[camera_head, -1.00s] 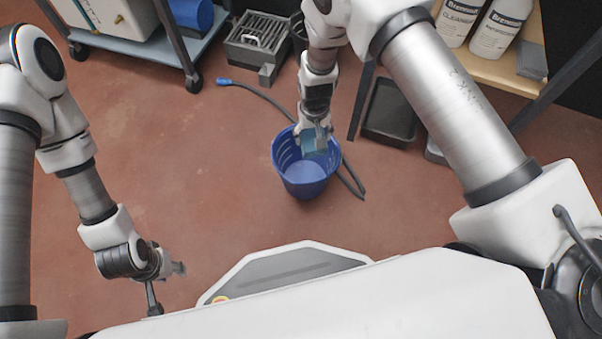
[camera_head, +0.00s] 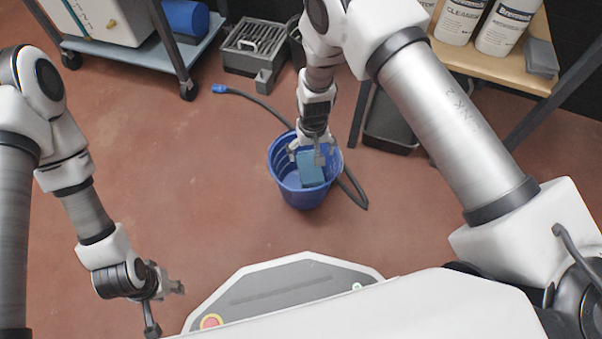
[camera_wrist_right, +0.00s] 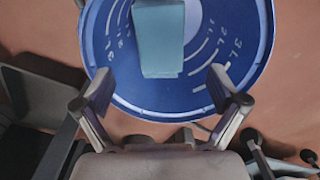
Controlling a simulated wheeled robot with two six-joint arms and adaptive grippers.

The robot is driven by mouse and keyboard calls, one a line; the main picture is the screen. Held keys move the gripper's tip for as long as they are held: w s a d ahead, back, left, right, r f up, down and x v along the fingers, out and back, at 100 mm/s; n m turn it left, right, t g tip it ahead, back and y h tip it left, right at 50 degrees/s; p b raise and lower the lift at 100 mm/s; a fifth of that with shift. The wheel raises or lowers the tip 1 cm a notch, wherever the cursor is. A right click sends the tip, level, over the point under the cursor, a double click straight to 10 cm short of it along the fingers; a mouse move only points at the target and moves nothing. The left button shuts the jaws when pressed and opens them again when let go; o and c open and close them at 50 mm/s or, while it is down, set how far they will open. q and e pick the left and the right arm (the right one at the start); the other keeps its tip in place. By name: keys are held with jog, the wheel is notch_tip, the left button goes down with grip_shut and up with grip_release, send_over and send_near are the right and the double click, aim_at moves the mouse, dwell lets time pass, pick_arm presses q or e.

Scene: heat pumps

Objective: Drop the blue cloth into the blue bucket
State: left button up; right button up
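The blue bucket (camera_head: 285,185) stands on the floor in the middle of the head view. The light blue cloth (camera_head: 311,170), a flat block-like shape, shows inside the bucket's opening. It also shows in the right wrist view (camera_wrist_right: 160,42), ahead of the fingers and apart from them. I cannot tell whether it rests on the bucket's bottom. My right gripper (camera_head: 306,153) is open over the bucket, and its spread fingers show in the right wrist view (camera_wrist_right: 161,84). My left gripper (camera_head: 165,305) is open and empty at lower left, away from the bucket.
A dark hose with a blue end (camera_head: 220,89) runs behind and right of the bucket. A wheeled cart (camera_head: 189,80) and a grey slatted box (camera_head: 252,45) stand at the back. A wooden shelf (camera_head: 490,65) with white bottles is at upper right. The floor left of the bucket is clear.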

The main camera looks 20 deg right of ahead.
notch_tip(320, 180, up, 12)
dwell(0.6)
